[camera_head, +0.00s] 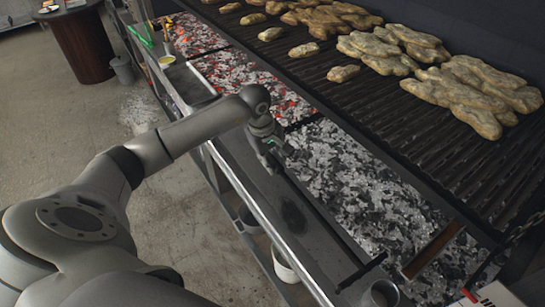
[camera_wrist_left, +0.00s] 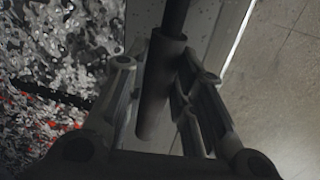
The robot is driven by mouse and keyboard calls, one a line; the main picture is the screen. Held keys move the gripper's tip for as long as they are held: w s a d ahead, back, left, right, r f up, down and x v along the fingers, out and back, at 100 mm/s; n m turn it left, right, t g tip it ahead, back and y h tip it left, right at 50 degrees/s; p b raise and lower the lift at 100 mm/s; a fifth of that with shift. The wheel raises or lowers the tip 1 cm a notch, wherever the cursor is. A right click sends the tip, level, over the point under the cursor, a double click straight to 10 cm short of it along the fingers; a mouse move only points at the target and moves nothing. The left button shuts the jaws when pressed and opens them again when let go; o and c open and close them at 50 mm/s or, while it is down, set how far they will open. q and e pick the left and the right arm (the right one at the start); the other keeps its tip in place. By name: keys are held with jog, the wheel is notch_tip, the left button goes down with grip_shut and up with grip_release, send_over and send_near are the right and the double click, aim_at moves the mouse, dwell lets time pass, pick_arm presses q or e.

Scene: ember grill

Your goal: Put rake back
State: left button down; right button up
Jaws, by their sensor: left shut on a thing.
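My left gripper (camera_head: 270,146) is at the front edge of the grill, above the narrow dark ledge beside the coals. In the left wrist view my left gripper (camera_wrist_left: 160,85) is shut on a dark round handle (camera_wrist_left: 155,100), which I take to be the rake's. The handle's thick end sits between the fingers, and a thinner dark rod runs on from it to the top of the picture. In the head view the gripper and arm hide much of the handle, and I cannot make out the rake's head for certain. My right gripper is not in view.
Grey coals (camera_head: 345,175) and glowing coals (camera_head: 245,82) lie beside the ledge. Flatbreads (camera_head: 470,85) lie on the grate (camera_head: 400,145) behind. A brown bar (camera_head: 432,250) and a dark cup (camera_head: 382,292) are at lower right. A white bucket (camera_head: 285,265) stands below the metal rail.

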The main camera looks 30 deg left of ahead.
pick_arm(q)
notch_tip(320, 180, down, 3)
jog(key=shift+f+b, duration=0.2)
jog(key=shift+b, duration=0.5)
notch_tip(320, 180, down, 3)
jog(key=b, duration=0.3)
jog(key=shift+r, duration=0.15)
jog(key=shift+f+b, duration=0.35)
jog(key=shift+f, duration=0.05)
jog(key=c, duration=1.4)
grip_release()
jog(key=shift+o, duration=1.3)
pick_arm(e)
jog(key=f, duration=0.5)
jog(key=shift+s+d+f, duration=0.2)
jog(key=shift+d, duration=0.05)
